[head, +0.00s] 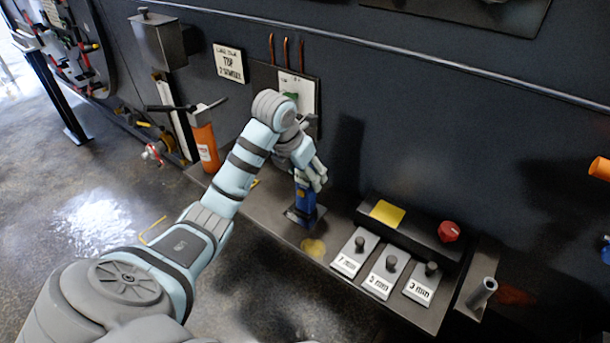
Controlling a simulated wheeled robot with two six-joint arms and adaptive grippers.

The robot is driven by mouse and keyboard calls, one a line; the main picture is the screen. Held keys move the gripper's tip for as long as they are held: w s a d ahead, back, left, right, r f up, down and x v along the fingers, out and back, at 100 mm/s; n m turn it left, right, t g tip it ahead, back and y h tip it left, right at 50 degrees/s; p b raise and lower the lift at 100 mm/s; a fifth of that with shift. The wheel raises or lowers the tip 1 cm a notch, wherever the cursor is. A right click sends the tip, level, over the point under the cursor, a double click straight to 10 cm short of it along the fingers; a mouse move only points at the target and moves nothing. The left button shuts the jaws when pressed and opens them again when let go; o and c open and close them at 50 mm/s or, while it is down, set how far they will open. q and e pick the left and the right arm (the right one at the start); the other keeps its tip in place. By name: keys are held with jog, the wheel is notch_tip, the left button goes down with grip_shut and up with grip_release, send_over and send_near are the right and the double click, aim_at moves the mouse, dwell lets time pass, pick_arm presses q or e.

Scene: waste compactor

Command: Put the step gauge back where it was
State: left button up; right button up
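A blue upright piece (306,204) with a small yellow mark and a wider dark foot stands at or just above the dark metal shelf (262,213). It may be the step gauge; no label on it can be read. My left gripper (312,180) points down at its top, with the fingers close around it and seemingly shut on it. The fingers hide its upper end. Whether its foot touches the shelf cannot be told for sure. My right gripper is not in view.
A round yellowish patch (313,248) lies on the shelf in front of the blue piece. To the right are several labelled blocks with knobs (386,266) and a dark box with a red knob (449,232). An orange cylinder (205,147) stands at the shelf's left end.

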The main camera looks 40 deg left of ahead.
pick_arm(q)
jog(key=p+v, duration=0.7)
jog(key=v, duration=0.4)
jog(key=shift+f, duration=0.15)
